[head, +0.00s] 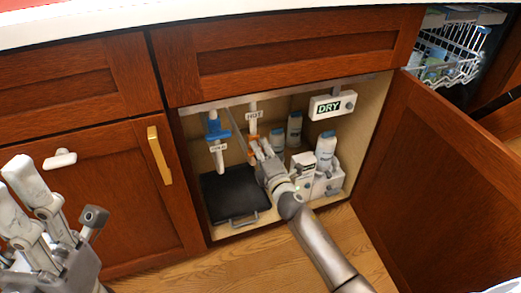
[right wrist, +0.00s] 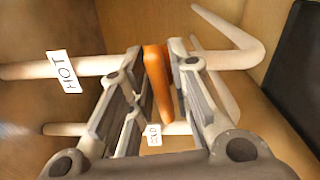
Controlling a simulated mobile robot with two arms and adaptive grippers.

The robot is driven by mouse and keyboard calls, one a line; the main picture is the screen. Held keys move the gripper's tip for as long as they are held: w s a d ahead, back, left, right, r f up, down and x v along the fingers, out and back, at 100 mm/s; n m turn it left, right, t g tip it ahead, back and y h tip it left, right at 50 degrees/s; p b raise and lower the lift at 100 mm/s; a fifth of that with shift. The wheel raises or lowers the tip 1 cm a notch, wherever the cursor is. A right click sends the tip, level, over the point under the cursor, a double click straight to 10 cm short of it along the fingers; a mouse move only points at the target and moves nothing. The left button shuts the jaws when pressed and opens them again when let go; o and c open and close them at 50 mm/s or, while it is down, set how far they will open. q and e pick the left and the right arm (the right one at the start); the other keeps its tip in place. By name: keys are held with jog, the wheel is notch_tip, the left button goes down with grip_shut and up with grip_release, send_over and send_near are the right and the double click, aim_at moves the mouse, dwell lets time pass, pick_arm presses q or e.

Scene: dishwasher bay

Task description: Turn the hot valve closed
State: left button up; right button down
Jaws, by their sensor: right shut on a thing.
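The hot valve's white pipe (head: 252,112) with its HOT label stands in the open cabinet under the counter. Its orange handle (right wrist: 157,80) lies between the fingers of my right gripper (right wrist: 158,62) in the right wrist view. The HOT label (right wrist: 65,71) is on the pipe at left there. In the head view my right gripper (head: 262,150) reaches into the cabinet and hides part of the handle. It is shut on the orange handle. My left gripper (head: 62,205) is at the lower left, outside the cabinet, with its fingers apart and empty.
A blue-handled valve (head: 216,130) is left of the hot one. A black tray (head: 232,193) lies below. White bottles (head: 325,147) and a DRY box (head: 332,105) are at right. The open door (head: 440,190) bounds the right side.

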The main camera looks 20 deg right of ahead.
jog(key=shift+f+m, duration=0.1)
jog(key=shift+m, duration=0.8)
jog(key=c, duration=1.4)
grip_release()
jog(key=shift+c, duration=0.2)
jog(key=shift+s, duration=0.15)
jog(key=s, duration=1.1)
jog(key=shift+s+d, duration=0.3)
jog(key=shift+s, duration=0.1)
